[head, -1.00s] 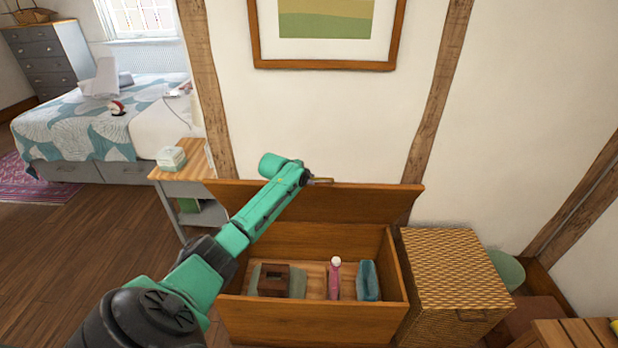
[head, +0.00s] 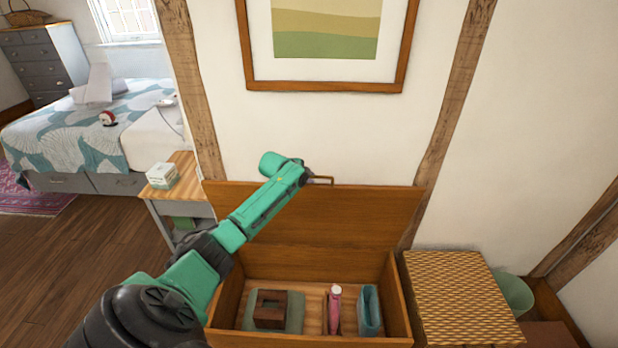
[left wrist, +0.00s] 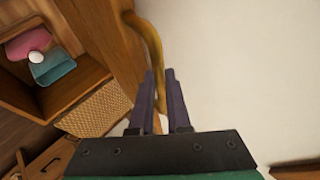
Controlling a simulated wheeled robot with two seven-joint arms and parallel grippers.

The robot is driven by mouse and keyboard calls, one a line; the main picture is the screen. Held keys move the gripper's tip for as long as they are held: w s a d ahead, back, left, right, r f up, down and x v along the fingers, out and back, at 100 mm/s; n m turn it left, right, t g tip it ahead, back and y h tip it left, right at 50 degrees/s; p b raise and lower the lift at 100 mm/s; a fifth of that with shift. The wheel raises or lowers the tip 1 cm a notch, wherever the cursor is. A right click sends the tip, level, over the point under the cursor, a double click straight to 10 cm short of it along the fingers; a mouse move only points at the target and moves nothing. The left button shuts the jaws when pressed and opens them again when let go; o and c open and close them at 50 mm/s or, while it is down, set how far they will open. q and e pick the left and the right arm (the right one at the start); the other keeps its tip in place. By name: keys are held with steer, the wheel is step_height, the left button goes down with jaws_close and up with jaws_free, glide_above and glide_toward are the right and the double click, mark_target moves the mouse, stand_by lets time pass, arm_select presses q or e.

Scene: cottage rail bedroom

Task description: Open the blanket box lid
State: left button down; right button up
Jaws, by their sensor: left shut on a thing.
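The wooden blanket box (head: 398,308) stands against the wall with its lid (head: 360,218) raised, near upright, leaning toward the wall. A brass handle (head: 322,180) is at the lid's top edge; it also shows as a curved bar in the left wrist view (left wrist: 150,42). My left gripper (head: 308,178) is at the lid's top edge. In the left wrist view its two dark fingers (left wrist: 160,95) are shut on the handle's end. Inside the box lie a brown wooden block on a green cloth (head: 292,322), a pink bottle (head: 334,308) and a teal item (head: 369,310). My right gripper is not in view.
A woven basket (head: 460,290) stands right of the box, with a green bin (head: 515,293) beyond it. A small bedside table (head: 185,172) with a tissue box (head: 162,175) is to the left. A framed picture (head: 325,85) hangs above the lid.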

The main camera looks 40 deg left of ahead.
arm_select(q)
steer(key=c, duration=0.9)
jaws_free()
steer(key=shift+s, duration=0.1)
steer(key=b+v, duration=0.1)
steer(key=v, duration=1.3)
steer(key=shift+s+r, duration=0.1)
steer(key=shift+r, duration=0.2)
